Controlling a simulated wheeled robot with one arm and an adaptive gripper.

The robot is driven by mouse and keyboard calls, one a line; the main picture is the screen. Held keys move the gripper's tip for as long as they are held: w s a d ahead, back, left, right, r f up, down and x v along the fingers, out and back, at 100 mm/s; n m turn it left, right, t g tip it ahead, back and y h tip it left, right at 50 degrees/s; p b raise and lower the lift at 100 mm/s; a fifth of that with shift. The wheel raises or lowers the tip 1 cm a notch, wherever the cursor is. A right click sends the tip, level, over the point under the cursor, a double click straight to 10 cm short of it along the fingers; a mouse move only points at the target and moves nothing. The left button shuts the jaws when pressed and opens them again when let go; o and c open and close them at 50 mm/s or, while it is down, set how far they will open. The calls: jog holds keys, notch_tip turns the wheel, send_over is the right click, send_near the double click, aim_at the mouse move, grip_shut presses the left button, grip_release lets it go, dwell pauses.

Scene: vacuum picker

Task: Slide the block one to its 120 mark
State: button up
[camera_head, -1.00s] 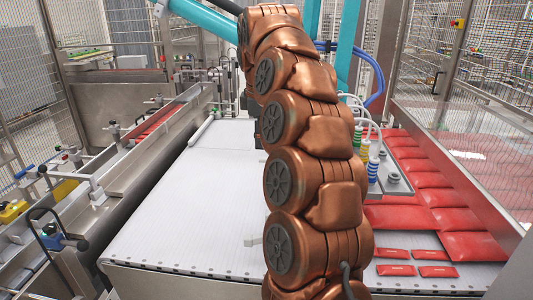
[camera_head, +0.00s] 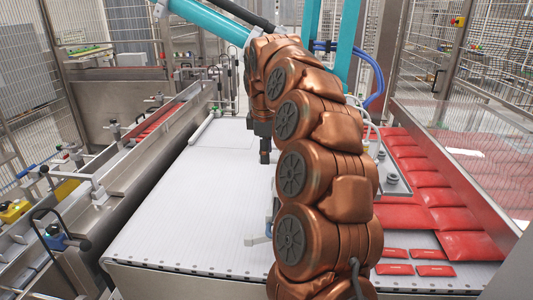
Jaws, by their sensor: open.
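My gripper (camera_head: 264,156) hangs over the white conveyor belt (camera_head: 190,215), pointing down, its dark tip just left of my copper arm. Its fingers are too small to make out, and nothing shows held in it. No thing in view is clearly labelled block one, and no 120 mark can be read. Several small fittings with dark knobs sit along the left rail, one of them a grey fitting (camera_head: 96,190). A small pale piece (camera_head: 256,241) sticks out at the belt's near part, beside my arm. My arm hides part of the belt's right side.
Red packs (camera_head: 430,180) lie on the right conveyor, with several small red packets (camera_head: 393,269) at its near end. A steel side rail (camera_head: 150,160) bounds the belt on the left. Teal frame bars and a blue hose stand behind my arm. The belt's left half is clear.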

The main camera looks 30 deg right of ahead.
jog(key=shift+w+f, duration=0.1)
jog(key=shift+f, duration=0.7)
grip_shut()
dwell(0.3)
